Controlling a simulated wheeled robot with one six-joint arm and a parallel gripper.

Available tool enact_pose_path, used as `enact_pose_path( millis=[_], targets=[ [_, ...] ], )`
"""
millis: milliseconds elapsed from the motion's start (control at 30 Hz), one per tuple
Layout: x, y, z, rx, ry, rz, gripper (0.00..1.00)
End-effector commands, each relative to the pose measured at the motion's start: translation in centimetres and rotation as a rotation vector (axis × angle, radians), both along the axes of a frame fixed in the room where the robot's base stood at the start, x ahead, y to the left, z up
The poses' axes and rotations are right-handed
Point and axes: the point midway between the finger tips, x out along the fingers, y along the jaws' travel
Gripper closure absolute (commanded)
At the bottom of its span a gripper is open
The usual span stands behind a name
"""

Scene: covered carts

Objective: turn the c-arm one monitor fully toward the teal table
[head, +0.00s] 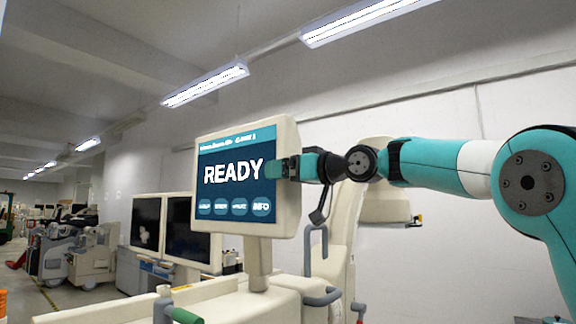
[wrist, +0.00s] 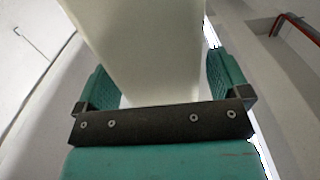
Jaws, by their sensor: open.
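The C-arm one monitor (head: 240,187) is a cream-framed screen reading READY, upright on a short post (head: 259,263) above a cream cart (head: 235,305). Its screen faces the camera, angled slightly left. My gripper (head: 280,169) is at the monitor's right edge, with one teal finger in front of the screen. In the wrist view, the open teal fingers (wrist: 162,72) stand on either side of the pale monitor housing (wrist: 135,40). Gaps show beside both fingers near their bases; contact at the tips is unclear. The teal table is not in view.
A pale C-arm body (head: 385,205) with grey handles (head: 318,248) stands behind and right of the monitor. Two dark screens (head: 165,228) stand behind on the left. More carts (head: 75,255) are farther back left, beside open floor.

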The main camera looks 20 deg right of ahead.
Motion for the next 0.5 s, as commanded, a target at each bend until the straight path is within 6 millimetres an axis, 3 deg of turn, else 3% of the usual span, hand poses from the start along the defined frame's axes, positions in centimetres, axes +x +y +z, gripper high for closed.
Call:
enact_pose_path(
  millis=[300, 367, 500],
  targets=[
    [0.27, 0.19, -0.03, 0.0, -0.001, 0.0, 0.06],
    [0.26, 0.19, -0.03, -0.001, -0.001, 0.0, 0.17],
    [0.26, 0.17, -0.03, -0.001, -0.001, -0.001, 0.49]
  ],
)
